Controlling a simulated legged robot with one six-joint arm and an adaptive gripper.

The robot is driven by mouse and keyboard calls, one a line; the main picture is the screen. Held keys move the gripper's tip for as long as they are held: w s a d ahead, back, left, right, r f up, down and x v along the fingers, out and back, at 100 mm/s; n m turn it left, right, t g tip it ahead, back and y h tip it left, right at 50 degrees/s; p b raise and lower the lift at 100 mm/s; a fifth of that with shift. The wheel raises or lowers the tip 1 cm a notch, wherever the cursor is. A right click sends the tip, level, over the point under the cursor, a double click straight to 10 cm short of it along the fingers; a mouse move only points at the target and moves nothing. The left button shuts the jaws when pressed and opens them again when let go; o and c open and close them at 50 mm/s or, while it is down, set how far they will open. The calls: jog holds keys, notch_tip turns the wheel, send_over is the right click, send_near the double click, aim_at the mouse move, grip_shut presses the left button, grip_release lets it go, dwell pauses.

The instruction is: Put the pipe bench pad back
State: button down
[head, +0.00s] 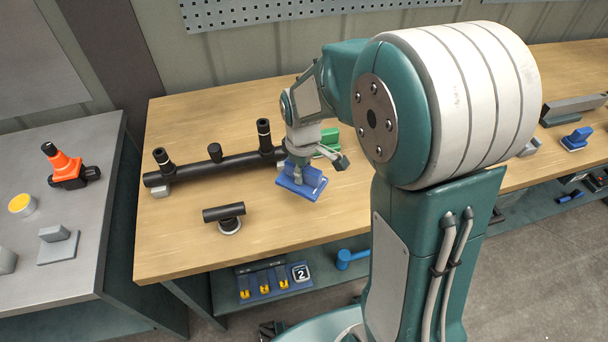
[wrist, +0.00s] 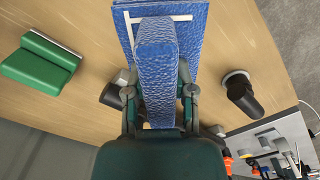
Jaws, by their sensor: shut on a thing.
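A blue pad with an upright grip block and a flat plate (head: 312,190) is at the wooden pipe bench (head: 180,250), near its middle. My gripper (head: 298,172) is shut on the pad's grip block from above. In the wrist view the two fingers (wrist: 158,98) lie on either side of the blue grip block (wrist: 156,62), and the plate shows beyond it. A white corner line is seen on the plate. The pad is low over the bench top; I cannot tell whether it touches.
A long black pipe with upright stubs (head: 215,165) lies behind and left of the pad. A green block (head: 328,140) is close behind it. A short black tee (head: 224,214) stands front left. Another blue block (head: 577,138) sits far right. The bench front is clear.

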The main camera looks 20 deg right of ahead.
jog(key=shift+a, duration=0.15)
jog(key=shift+a, duration=0.2)
